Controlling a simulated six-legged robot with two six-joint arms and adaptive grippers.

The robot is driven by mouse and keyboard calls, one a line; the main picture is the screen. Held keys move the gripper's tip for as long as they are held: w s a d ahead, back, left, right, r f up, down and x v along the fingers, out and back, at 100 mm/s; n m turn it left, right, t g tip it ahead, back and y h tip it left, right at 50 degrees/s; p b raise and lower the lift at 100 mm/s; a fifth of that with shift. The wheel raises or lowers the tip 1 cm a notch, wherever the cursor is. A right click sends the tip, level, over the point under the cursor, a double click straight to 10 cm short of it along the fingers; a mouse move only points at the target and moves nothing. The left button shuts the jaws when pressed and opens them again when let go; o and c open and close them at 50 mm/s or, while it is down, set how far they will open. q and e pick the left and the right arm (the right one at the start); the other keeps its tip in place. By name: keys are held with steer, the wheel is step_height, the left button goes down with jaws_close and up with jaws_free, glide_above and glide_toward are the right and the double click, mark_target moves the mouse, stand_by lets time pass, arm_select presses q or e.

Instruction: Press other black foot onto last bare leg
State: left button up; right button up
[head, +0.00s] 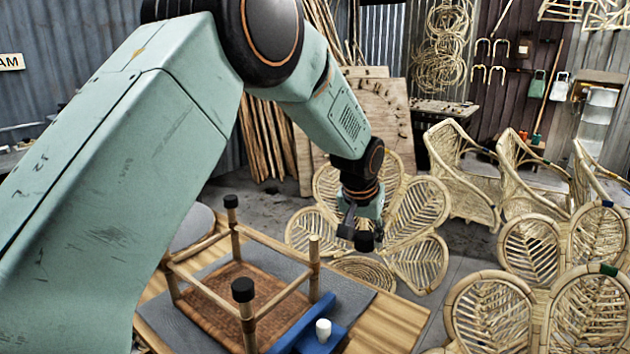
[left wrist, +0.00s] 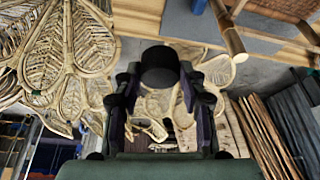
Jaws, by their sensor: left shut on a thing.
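An upturned rattan stool (head: 207,303) with a woven brown seat lies on a grey mat on the wooden bench. Two of its upright legs carry a black foot: the back one (head: 231,201) and the front one (head: 243,290). The right leg (head: 314,250) has a bare pale tip. My arm hides part of the stool's left side. My left gripper (head: 359,233) is shut on a black foot (head: 364,242), right of the bare leg and apart from it. In the left wrist view the foot (left wrist: 160,66) sits between the fingertips. My right gripper is not in view.
A blue tray (head: 325,305) with a white cup (head: 323,329) is at the bench's front. Rattan chairs (head: 460,175) and leaf-shaped panels (head: 418,260) stand beyond the bench on the right. Space above the bench's right end is clear.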

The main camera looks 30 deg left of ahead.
arm_select(q)
steer(key=shift+n+y, duration=0.3)
steer(key=shift+n, duration=0.3)
steer(key=w+a+p, duration=0.1)
steer(key=a, duration=0.1)
steer(key=w+a+r+p, duration=0.1)
steer(key=a+p, duration=0.1)
steer(key=w+a+r+p, duration=0.1)
steer(key=a+p, duration=0.1)
steer(key=a+n+p, duration=0.1)
steer(key=a+p, duration=0.3)
steer(key=a, duration=0.4)
steer(key=shift+w+a, duration=0.15)
steer(key=shift+w, duration=0.15)
steer(key=f+b, duration=0.1)
steer(key=f, duration=0.1)
steer(key=a+f+b, duration=0.1)
steer(key=f, duration=0.1)
steer(key=shift+b, duration=0.3)
steer(key=shift+d+f+b, duration=0.2)
steer(key=shift+f+b, duration=0.5)
steer(key=shift+f, duration=0.05)
steer(key=shift+d+f+b, duration=0.15)
steer(key=shift+f+b, duration=0.2)
steer(key=shift+f, duration=0.15)
steer(key=shift+w, duration=0.1)
